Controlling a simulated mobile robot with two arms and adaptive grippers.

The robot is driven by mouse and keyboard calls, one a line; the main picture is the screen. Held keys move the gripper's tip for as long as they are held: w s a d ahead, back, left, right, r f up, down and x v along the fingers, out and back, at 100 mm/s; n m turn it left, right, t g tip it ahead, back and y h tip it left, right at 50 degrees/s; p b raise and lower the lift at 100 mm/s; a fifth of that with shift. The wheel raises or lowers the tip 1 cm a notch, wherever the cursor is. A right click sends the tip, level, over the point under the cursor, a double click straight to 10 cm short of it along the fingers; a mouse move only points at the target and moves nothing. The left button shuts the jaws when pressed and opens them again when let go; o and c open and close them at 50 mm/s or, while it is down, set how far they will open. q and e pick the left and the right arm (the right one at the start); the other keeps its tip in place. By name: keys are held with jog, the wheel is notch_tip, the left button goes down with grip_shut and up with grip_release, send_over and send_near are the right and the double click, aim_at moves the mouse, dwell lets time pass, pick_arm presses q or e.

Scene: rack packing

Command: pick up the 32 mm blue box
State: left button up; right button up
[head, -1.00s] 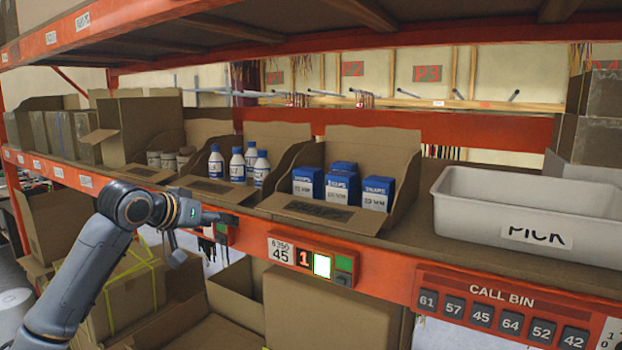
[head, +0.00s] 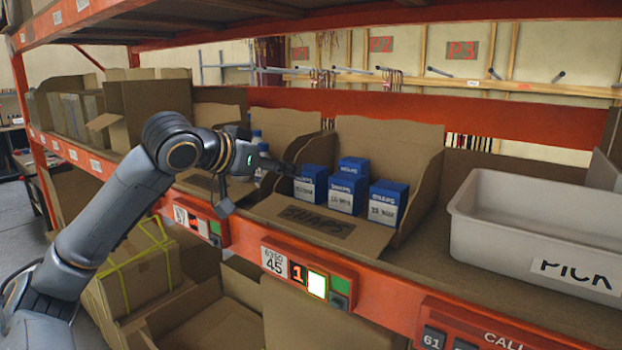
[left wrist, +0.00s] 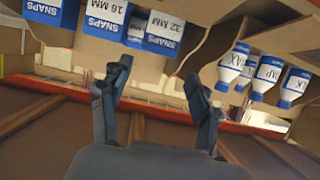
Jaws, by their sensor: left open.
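Blue-and-white SNAPS boxes stand in an open cardboard bin (head: 318,228) on the shelf. The leftmost one (head: 311,184) is the 32 mm box; its label reads 32 MM in the left wrist view (left wrist: 162,34), which is upside down. A 16 mm box (head: 347,193) stands beside it, another box (head: 388,202) to the right and one (head: 354,166) behind. My left gripper (head: 284,167) is at the left of the bin, close to the 32 mm box. In the left wrist view its fingers (left wrist: 158,76) are apart with nothing between them. My right gripper is not in view.
White-and-blue bottles (left wrist: 264,74) stand in the neighbouring bin, partly hidden by my arm in the head view. Cardboard bin walls (head: 428,180) flank the boxes. A grey PICK tote (head: 540,215) stands at the right. An upper orange shelf beam (head: 300,35) runs above.

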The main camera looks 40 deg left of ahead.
aim_at(306, 170)
pick_arm(q)
jog(key=x, duration=0.3)
jog(key=shift+w+a+f+p, duration=0.1)
jog(key=shift+w+a+p, duration=0.05)
jog(key=shift+w+p, duration=0.75)
jog(key=p+x, duration=0.1)
jog(key=x, duration=0.2)
jog(key=shift+w, duration=0.15)
jog(key=shift+w+f, duration=0.15)
jog(key=shift+w, duration=0.15)
jog(key=shift+s, duration=0.1)
jog(key=c, duration=0.8)
jog(key=shift+c, duration=0.6)
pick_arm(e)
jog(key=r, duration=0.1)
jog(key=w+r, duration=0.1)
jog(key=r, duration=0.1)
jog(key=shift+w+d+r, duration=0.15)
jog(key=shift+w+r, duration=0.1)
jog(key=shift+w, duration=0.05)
